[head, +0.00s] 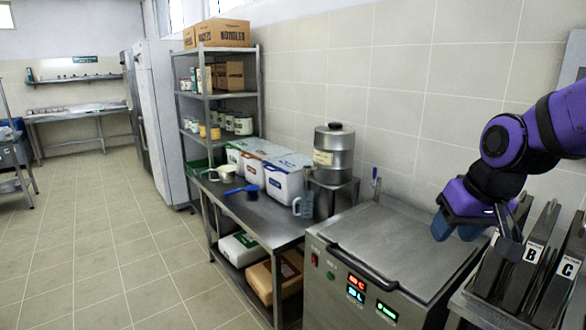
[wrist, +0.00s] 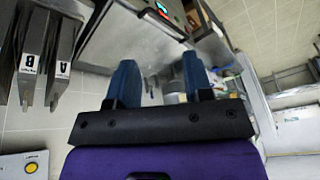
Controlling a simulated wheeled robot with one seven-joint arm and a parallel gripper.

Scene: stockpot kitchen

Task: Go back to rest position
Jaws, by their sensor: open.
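My gripper (head: 458,229) is at the end of my purple arm on the right of the head view. It hangs above the right end of the steel cooker unit, close to the labelled holders. In the wrist view its two blue fingers (wrist: 158,85) stand apart with nothing between them. The cooker (head: 395,250) has a closed flat lid and lit red and green displays on its front. Holders marked B (head: 533,252) and C (head: 568,268) stand at the far right; holders marked A (wrist: 62,70) and B (wrist: 29,66) show in the wrist view.
A shelf rack (head: 217,100) with boxes stands behind. The tiled floor (head: 100,240) at left is clear.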

